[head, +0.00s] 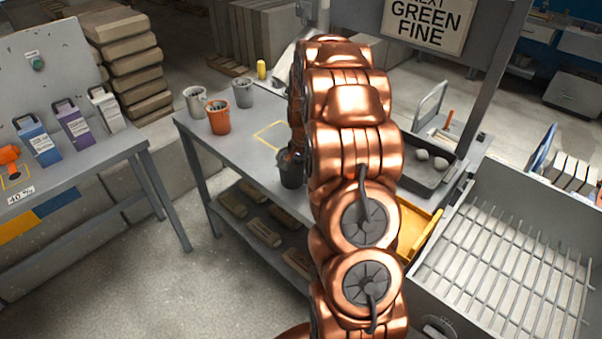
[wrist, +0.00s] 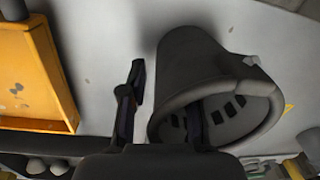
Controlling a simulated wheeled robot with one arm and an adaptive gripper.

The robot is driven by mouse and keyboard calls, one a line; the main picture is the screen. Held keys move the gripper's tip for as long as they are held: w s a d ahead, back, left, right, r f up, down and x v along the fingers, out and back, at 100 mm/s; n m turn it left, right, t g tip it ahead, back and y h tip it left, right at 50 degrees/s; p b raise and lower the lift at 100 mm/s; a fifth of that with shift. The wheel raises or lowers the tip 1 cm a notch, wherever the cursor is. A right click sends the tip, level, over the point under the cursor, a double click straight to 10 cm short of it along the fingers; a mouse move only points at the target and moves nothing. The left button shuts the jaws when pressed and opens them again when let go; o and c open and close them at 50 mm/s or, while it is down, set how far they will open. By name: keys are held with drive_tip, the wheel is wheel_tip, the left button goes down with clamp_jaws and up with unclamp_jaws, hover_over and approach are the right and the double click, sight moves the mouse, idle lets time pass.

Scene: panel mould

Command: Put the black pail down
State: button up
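The black pail (head: 291,173) appears to stand upright on the grey table (head: 240,150), near its front edge, left of my copper arm. In the wrist view the pail (wrist: 190,65) fills the middle, its open mouth towards the camera. My gripper (wrist: 165,92) straddles the pail's wall. One finger is outside to the left, with a gap to the wall. The other finger is inside the mouth, also apart from the visible wall. The fingers look open. In the head view my arm and the pail hide most of the gripper.
An orange pail (head: 218,117) and two grey pails (head: 195,101) (head: 243,92) stand at the table's far left. A yellow outline (head: 268,136) marks a bare spot behind the black pail. A yellow tray (head: 418,228) and a dark tray (head: 432,176) lie to the right.

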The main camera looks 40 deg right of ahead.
wheel_tip(320, 180, up, 12)
drive_tip(key=f+b, duration=0.1)
drive_tip(key=b, duration=0.4)
drive_tip(key=s+a+r+n, duration=0.3)
drive_tip(key=s+a, duration=0.2)
drive_tip(key=a, duration=0.5)
drive_tip(key=s+a+f+n+g, duration=0.1)
drive_tip(key=s+a+n, duration=0.4)
drive_tip(key=s, duration=0.8)
drive_tip(key=s+a+f+n+g, duration=0.1)
drive_tip(key=s+a+n, duration=0.4)
drive_tip(key=s+a, duration=0.7)
drive_tip(key=s+f, duration=0.1)
drive_tip(key=s, duration=0.1)
drive_tip(key=shift+s+a+f+n+g, duration=0.2)
drive_tip(key=shift+s+n+g, duration=0.1)
drive_tip(key=shift+n, duration=0.1)
drive_tip(key=shift+d, duration=0.1)
